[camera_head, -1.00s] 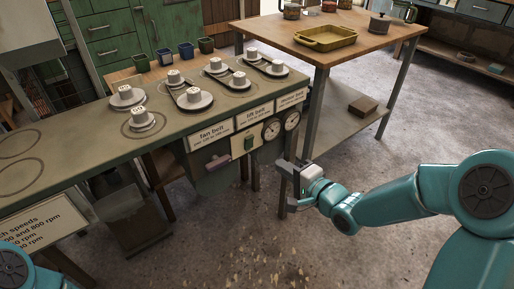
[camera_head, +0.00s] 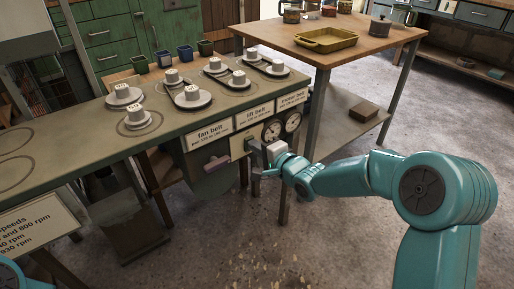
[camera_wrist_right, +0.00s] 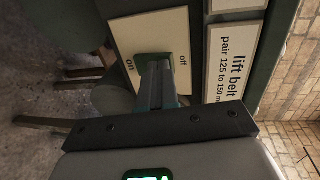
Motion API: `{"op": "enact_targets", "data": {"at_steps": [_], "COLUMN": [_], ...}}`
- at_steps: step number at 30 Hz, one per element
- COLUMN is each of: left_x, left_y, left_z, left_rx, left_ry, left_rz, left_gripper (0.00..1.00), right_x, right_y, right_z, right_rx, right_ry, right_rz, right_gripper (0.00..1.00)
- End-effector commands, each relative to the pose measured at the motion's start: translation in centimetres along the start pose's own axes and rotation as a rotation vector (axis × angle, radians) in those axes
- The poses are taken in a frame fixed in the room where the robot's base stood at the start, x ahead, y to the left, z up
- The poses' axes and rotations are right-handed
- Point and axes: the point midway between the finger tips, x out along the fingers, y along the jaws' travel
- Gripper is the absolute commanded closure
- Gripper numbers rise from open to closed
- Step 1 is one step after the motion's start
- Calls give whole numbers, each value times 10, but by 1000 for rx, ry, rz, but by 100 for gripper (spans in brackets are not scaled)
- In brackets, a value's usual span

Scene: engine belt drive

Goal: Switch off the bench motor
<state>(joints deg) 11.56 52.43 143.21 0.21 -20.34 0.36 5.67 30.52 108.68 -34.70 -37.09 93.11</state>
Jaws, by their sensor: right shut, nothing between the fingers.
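The bench motor's switch plate (camera_head: 237,152) is pale and sits on the front of the green bench, below the belt labels. In the right wrist view the plate (camera_wrist_right: 140,35) carries the words "on" and "off", with "off" at the right. A green part (camera_head: 249,144) shows at the plate's right side in the head view. My right gripper (camera_head: 256,172) is shut and empty, with its fingertips in front of the plate. In the wrist view the fingers (camera_wrist_right: 157,80) lie between the two words and cover the middle. I cannot tell whether they touch the switch. My left gripper is out of view.
Several grey pulleys (camera_head: 193,97) stand on the bench top. A wooden table (camera_head: 330,55) with a yellow tray (camera_head: 325,40) stands behind right.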

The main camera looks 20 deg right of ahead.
Motion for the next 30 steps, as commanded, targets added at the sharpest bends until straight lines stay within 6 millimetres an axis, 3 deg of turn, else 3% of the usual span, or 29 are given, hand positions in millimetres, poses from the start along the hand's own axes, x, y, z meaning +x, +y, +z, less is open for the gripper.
{"op": "enact_targets", "data": {"at_steps": [4, 8, 10, 17, 23, 30], "left_x": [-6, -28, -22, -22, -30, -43], "left_y": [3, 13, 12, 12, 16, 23], "left_z": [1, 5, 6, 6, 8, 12], "left_rx": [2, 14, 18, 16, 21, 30], "left_ry": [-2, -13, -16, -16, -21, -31], "left_rz": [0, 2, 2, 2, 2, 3], "left_gripper": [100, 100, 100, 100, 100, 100], "right_x": [0, 3, 6, 3, -27, -87], "right_y": [-4, -14, -5, -4, -10, -15], "right_z": [0, 0, 0, 0, -1, -1], "right_rx": [0, 1, 0, 0, 2, 0], "right_ry": [0, -2, -1, -1, 1, 2], "right_rz": [9, 56, 67, 66, 65, 65], "right_gripper": [100, 100, 100, 100, 100, 100]}}
